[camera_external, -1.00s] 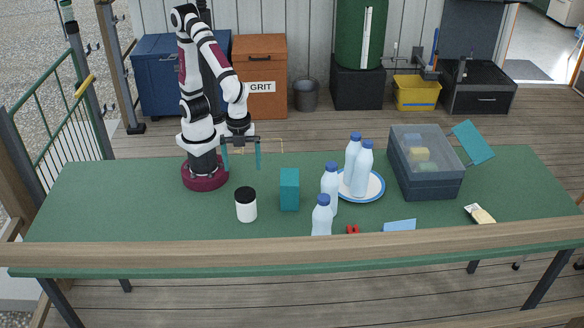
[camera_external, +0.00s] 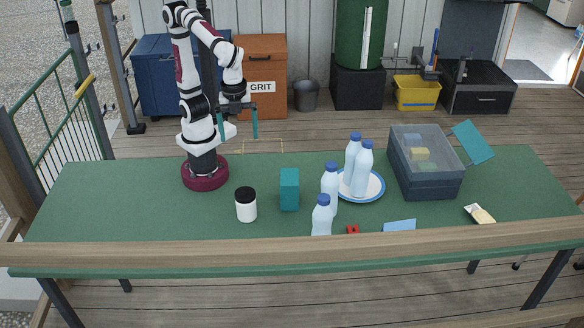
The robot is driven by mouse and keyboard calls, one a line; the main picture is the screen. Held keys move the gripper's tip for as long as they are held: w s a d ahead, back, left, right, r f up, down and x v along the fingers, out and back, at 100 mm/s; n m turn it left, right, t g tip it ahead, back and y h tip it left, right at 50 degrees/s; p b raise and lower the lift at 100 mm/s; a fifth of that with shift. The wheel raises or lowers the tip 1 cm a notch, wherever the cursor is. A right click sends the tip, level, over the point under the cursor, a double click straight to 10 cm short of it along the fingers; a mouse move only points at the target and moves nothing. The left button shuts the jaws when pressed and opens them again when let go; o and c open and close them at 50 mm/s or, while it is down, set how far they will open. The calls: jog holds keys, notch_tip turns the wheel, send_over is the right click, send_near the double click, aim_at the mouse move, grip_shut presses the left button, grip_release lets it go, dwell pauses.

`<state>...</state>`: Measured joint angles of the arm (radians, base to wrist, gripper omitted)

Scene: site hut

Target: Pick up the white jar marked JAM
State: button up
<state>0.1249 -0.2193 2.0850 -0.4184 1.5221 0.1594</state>
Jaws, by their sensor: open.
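A white jar (camera_external: 246,211) with a black lid stands upright on the green table, left of the teal block. No JAM marking can be read on the side that shows. My gripper (camera_external: 238,137) is open and empty, with its two teal fingers pointing down. It is raised above the table's far side, behind and above the jar, and touches nothing.
A teal block (camera_external: 289,190) stands just right of the jar. Several pale bottles with blue caps (camera_external: 321,217) stand further right, some on a blue-rimmed plate (camera_external: 376,186). A grey lidded crate (camera_external: 428,187) stands at the back right. The table's left side (camera_external: 120,205) is clear.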

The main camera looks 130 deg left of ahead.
jog(key=s+a+f+n, duration=0.1)
jog(key=s+a+f, duration=0.2)
jog(key=s, duration=0.2)
jog(key=s+a+f+n+y, duration=0.1)
jog(key=s+a+f, duration=0.2)
jog(key=s, duration=0.3)
jog(key=shift+f+n+y, duration=0.2)
jog(key=shift+n+y, duration=0.1)
jog(key=shift+n, duration=0.1)
jog(key=m+h, duration=0.2)
jog(key=m, duration=0.1)
send_near(246, 202)
notch_tip(246, 202, up, 3)
jog(key=s+a, duration=0.2)
jog(key=s, duration=0.1)
jog(key=f, duration=1.6)
jog(key=shift+w+d, duration=0.1)
jog(key=shift+w, duration=0.15)
jog(key=c, duration=1.6)
